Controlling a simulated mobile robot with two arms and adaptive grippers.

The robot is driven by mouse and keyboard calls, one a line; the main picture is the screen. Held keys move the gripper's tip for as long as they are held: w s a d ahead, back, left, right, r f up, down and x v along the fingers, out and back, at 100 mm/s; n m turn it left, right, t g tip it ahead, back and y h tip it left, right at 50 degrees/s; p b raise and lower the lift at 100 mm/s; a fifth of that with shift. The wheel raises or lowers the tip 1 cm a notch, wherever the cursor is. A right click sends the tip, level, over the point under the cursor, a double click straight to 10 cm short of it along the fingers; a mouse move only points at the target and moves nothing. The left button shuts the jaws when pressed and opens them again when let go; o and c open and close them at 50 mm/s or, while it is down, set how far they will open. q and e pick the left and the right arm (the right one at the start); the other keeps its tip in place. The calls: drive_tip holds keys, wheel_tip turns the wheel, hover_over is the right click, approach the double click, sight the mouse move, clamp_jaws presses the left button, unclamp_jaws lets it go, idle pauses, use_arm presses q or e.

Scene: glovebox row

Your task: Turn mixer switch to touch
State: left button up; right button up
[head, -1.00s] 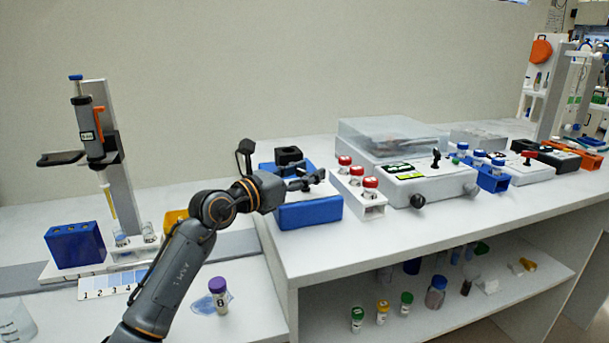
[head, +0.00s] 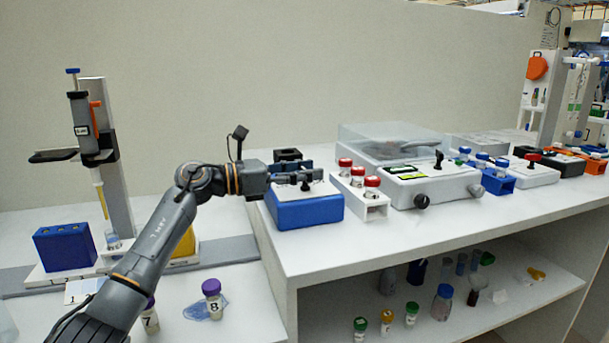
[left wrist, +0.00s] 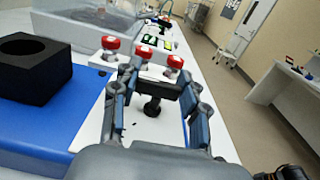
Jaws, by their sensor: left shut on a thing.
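The mixer (head: 308,212) is a blue box on the near left part of the raised bench, with a white panel on top. Its black cup holder (left wrist: 30,62) shows at the left in the left wrist view. The black switch (left wrist: 152,106) stands on the white panel, with a dark bar at its top between the fingers. My left gripper (head: 318,177) is level above the panel. In the left wrist view the left gripper (left wrist: 158,92) has a finger on each side of the switch top and is shut on it. The switch's marks are hidden. My right gripper is not in view.
A white rack with red-capped vials (head: 372,182) stands just right of the mixer. A white device with a clear lid (head: 395,140) is beyond it. A pipette stand (head: 105,150), a blue block (head: 64,247) and purple-capped vials (head: 212,288) are on the lower left bench.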

use_arm(q)
drive_tip(key=shift+f, duration=0.15)
drive_tip(key=o, duration=1.2)
drive_tip(key=v, duration=1.2)
drive_tip(key=shift+w, duration=0.1)
